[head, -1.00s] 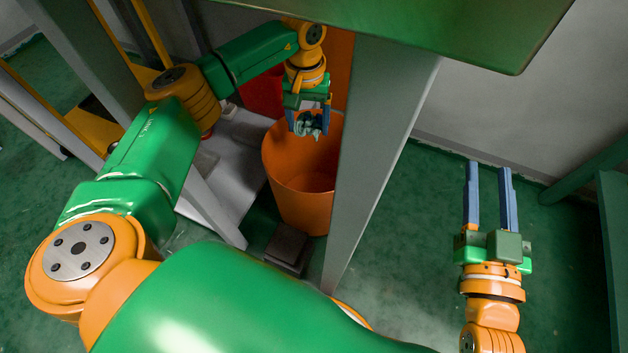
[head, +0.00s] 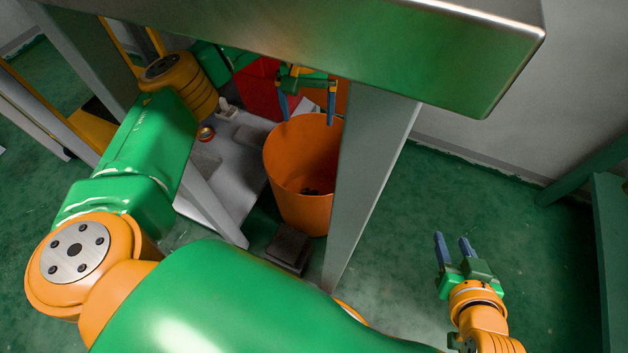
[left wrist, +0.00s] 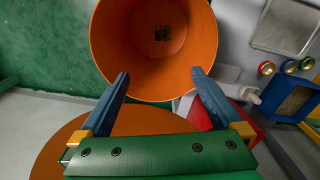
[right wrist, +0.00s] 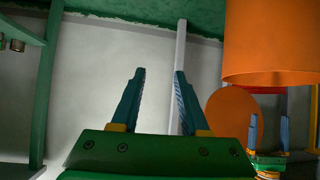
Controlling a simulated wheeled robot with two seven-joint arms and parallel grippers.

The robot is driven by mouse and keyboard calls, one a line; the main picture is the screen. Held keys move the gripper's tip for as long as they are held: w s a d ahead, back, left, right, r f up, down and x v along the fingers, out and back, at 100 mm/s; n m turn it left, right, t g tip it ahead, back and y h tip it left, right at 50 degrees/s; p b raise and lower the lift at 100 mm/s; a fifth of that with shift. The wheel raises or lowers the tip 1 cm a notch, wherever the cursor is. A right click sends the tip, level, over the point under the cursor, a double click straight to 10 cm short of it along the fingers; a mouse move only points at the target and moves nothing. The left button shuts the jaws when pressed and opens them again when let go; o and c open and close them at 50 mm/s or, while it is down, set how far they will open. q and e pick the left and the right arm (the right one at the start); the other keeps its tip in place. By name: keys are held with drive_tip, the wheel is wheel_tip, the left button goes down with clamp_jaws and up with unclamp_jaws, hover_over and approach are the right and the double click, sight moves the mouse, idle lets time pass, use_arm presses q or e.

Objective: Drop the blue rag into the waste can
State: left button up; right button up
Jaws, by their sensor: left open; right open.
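The orange waste can (head: 303,214) stands on the floor under the workbench. A small dark crumpled thing, seemingly the rag, lies at the bottom inside the can (head: 311,190); its blue colour is hard to make out. It also shows in the left wrist view (left wrist: 162,33), through the open mouth of the can (left wrist: 115,48). My left gripper (head: 307,112) is open and empty above the can's far rim, its fingers pointing at the opening. My right gripper (head: 451,238) is open and empty over the green floor at the right.
A grey leg (head: 372,165) stands just right of the can. A red container (head: 262,88) is behind the can, and a grey board (head: 222,165) lies to its left.

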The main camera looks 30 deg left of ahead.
use_arm(q)
drive_tip(key=shift+r+p, duration=0.35)
drive_tip(key=shift+r, duration=0.8)
use_arm(e)
drive_tip(key=s+d+f+g+h, duration=0.1)
drive_tip(key=s+f+g, duration=0.2)
drive_tip(key=s+f, duration=0.1)
drive_tip(key=shift+s+d+f+g, duration=0.3)
drive_tip(key=shift+s+g, duration=0.1)
drive_tip(key=shift+s, duration=0.3)
drive_tip(key=shift+r, duration=0.1)
